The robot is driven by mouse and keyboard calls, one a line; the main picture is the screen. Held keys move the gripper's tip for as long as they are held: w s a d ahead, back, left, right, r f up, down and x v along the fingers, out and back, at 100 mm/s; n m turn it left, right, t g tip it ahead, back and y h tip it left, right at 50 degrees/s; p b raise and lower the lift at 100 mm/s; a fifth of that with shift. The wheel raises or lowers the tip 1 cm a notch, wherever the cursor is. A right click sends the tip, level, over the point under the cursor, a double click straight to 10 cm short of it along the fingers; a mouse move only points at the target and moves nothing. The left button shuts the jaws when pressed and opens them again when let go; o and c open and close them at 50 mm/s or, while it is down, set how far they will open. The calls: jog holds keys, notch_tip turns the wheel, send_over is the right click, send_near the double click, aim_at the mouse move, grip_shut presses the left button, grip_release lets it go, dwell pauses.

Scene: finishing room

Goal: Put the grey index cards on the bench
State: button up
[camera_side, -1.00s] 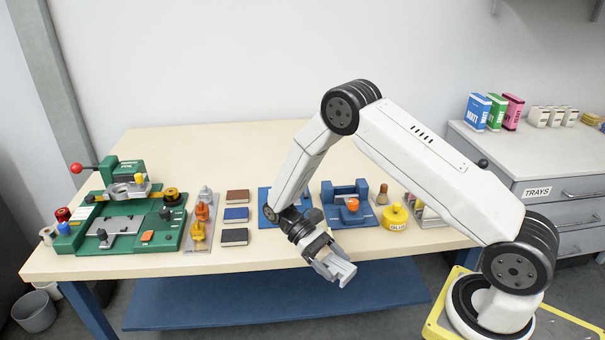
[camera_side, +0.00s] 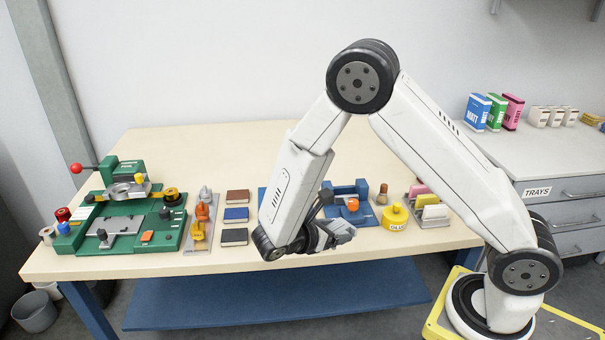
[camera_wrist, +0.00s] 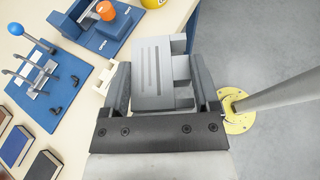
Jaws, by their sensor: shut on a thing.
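My gripper (camera_wrist: 160,88) is shut on a grey block with dark lines on its face, which I take for the grey index cards (camera_wrist: 153,62). The cards sit between the two fingers in the wrist view. In the side view my gripper (camera_side: 336,236) is low at the bench's front edge, and the cards there are too small to tell from the grey fingers. The bench (camera_side: 200,145) has a pale top, with a wide bare area at the back. In the wrist view the bench top (camera_wrist: 72,122) lies left of the cards, and the floor is to the right.
A blue fixture with an orange knob (camera_side: 352,205), a yellow glue pot (camera_side: 395,217) and a card rack (camera_side: 432,224) stand near my gripper. Three books (camera_side: 236,214), a grey plate with orange parts (camera_side: 201,228) and a green machine (camera_side: 122,222) stand left.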

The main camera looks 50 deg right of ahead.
jog(key=shift+w+a+r+n+t, duration=0.25)
jog(key=shift+w+n+t, duration=0.2)
jog(key=shift+n+t, duration=0.25)
jog(key=shift+w+a+r+n+t, duration=0.15)
jog(key=shift+w+r+n+t, duration=0.25)
jog(key=shift+n+t, duration=0.3)
jog(key=shift+w+f, duration=0.1)
jog(key=w+f, duration=0.2)
jog(key=w, duration=0.2)
jog(key=w+f, duration=0.3)
jog(key=w, duration=0.1)
jog(key=w+d+f, duration=0.1)
jog(key=w+f, duration=0.2)
jog(key=w, duration=0.1)
jog(key=shift+w+d+f, duration=0.1)
jog(key=shift+w+f, duration=0.5)
jog(key=shift+f, duration=0.1)
jog(key=shift+w+f, duration=0.25)
jog(key=shift+f, duration=1.5)
jog(key=shift+f, duration=0.15)
